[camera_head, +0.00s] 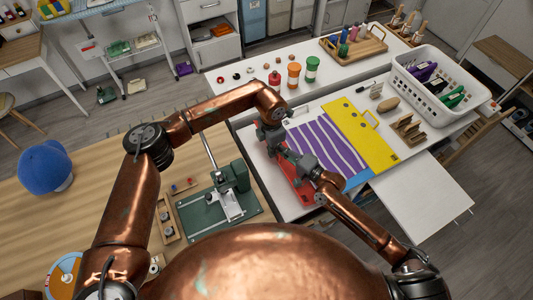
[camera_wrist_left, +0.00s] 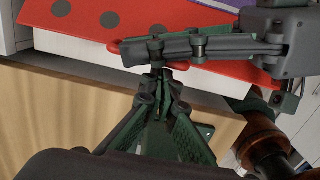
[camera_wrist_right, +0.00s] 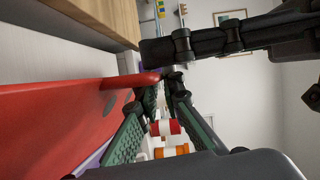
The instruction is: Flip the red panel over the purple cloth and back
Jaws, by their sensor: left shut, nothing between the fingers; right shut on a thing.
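The red panel (camera_head: 304,193) lies left of the purple-and-white striped cloth (camera_head: 331,150), partly hidden by my grippers. Dark dots show on its face in the left wrist view (camera_wrist_left: 130,18). My right gripper (camera_head: 285,157) is shut on the red handle (camera_wrist_right: 142,80) at the panel's edge. My left gripper (camera_head: 277,147) is shut and empty beside that handle, close to the right gripper's fingers; its closed tips show in the left wrist view (camera_wrist_left: 158,72). Whether the panel lies flat or slightly raised is hard to tell.
A yellow panel (camera_head: 362,132) with handles lies right of the cloth, and a blue strip (camera_head: 357,180) shows at its near end. A white basket (camera_head: 432,92) stands farther right. A green device (camera_head: 222,205) stands on the wooden table at left. Both arms are close together.

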